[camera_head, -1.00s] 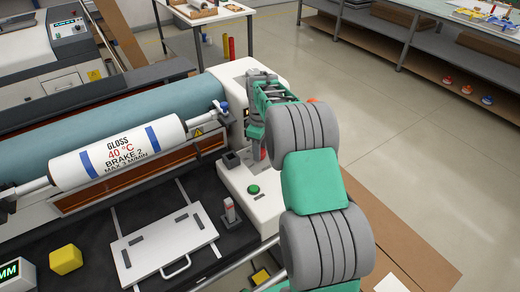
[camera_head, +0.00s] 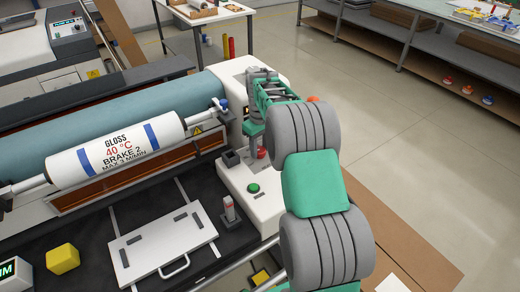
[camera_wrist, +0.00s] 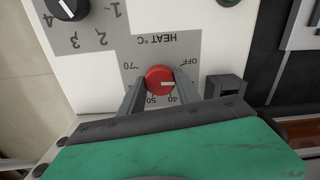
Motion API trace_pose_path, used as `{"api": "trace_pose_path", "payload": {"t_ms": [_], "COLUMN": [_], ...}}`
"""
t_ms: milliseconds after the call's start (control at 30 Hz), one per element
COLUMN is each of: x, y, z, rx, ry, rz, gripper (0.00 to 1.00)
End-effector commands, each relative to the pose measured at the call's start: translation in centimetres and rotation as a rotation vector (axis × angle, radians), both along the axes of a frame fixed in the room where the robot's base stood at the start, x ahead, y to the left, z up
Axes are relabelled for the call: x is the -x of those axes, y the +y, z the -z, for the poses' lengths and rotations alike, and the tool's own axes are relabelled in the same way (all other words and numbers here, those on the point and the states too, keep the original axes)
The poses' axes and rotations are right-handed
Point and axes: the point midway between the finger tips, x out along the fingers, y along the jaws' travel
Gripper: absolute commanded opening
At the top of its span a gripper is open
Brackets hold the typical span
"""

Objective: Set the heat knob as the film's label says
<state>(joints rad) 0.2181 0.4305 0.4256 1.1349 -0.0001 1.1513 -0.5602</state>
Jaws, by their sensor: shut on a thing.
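The film roll's label (camera_head: 118,148) reads GLOSS, 40 °C, BRAKE 2, MAX 3 M/MIN. In the wrist view the red heat knob (camera_wrist: 160,80) sits on a grey HEAT °C dial, seen upside down. Its white pointer line points right, between the 40 and OFF marks. The 70 and 50 marks also show; the 60 mark is hidden, seemingly by a finger. My gripper (camera_wrist: 160,86) is shut on the red knob, one finger on each side. In the head view my wrist is above the machine's white end housing (camera_head: 236,185), and my arm hides part of it.
A black knob (camera_wrist: 68,6) with a scale of numbers is beside the heat dial. A green button (camera_head: 253,188) and a small black block (camera_head: 231,159) are on the housing. A white plate with a handle (camera_head: 165,245) and a yellow cube (camera_head: 62,259) lie on the dark table.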

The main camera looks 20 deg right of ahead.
Motion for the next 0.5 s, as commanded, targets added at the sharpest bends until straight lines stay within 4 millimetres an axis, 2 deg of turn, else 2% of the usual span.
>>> {"api": "trace_pose_path", "payload": {"t_ms": [500], "x": [-0.05], "y": [-0.02], "z": [-0.02], "rx": [0.001], "ry": [-0.002], "rz": [0.49], "gripper": [0.0]}}
